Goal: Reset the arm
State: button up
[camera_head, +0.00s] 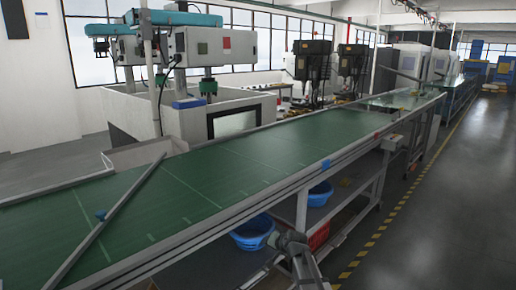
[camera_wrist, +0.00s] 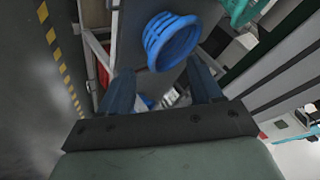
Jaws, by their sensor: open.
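My gripper (camera_wrist: 160,68) shows in the wrist view with its two dark fingers spread apart and nothing between them. A blue slotted basket (camera_wrist: 172,42) appears beyond the fingertips, apart from them as far as I can tell. In the head view, a grey part of my arm rises from the bottom edge, in front of the long conveyor table (camera_head: 215,180). It is beside the table's near side and below its top. The fingers cannot be made out clearly there.
Blue baskets (camera_head: 252,232) and a red crate (camera_head: 318,237) sit under the table. A loose grey bar (camera_head: 105,222) slants across the green belt. A white machine housing (camera_head: 225,120) stands behind it. The floor right of the yellow-black stripe (camera_head: 372,243) is clear.

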jog(key=s+d+f+n+g+h, duration=0.1)
jog(key=s+d+f+g, duration=0.25)
jog(key=s+f, duration=0.95)
jog(key=s+d+f+n+g+h, duration=0.15)
jog(key=s+f+g, duration=0.25)
jog(key=s+f, duration=0.85)
jog(key=s+d+f+g, duration=0.2)
jog(key=s+f, duration=0.2)
jog(key=s, duration=0.6)
jog(key=s+d+f+n+g+h, duration=0.1)
jog(key=s+f, duration=0.4)
jog(key=s, duration=0.6)
jog(key=s+d+f+g, duration=0.3)
jog(key=s+f+g, duration=0.1)
jog(key=s, duration=0.7)
jog(key=shift+s+d+f+n+g, duration=0.15)
jog(key=shift+d+n+g, duration=0.05)
jog(key=shift+n+g, duration=0.2)
